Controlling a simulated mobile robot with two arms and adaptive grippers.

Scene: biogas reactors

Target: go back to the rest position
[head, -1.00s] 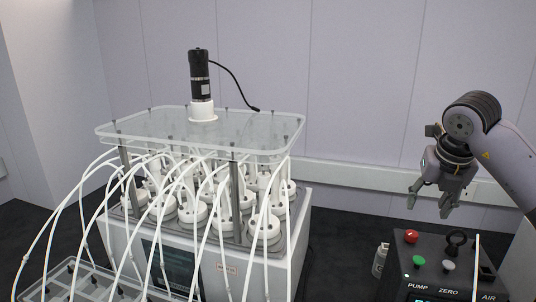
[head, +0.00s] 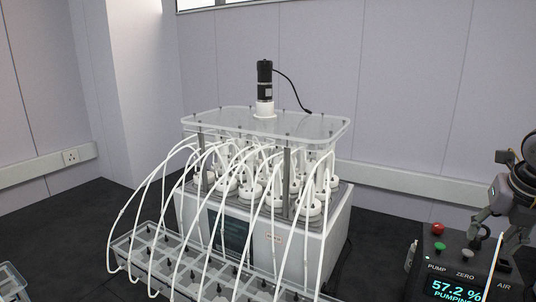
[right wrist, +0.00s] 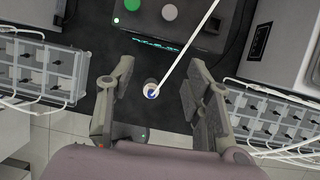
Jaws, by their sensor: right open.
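A small round white thing with a blue centre (right wrist: 151,91) shows below, between the fingers in the picture, at the end of a thin white tube. My left gripper is in neither view.
The reactor unit (head: 305,245) with its clear top plate, black motor (head: 264,80) and several white tubes stands mid-view. A clear rack (head: 175,270) lies in front. The control box has red and green buttons and a lit display reading 57.2 %.

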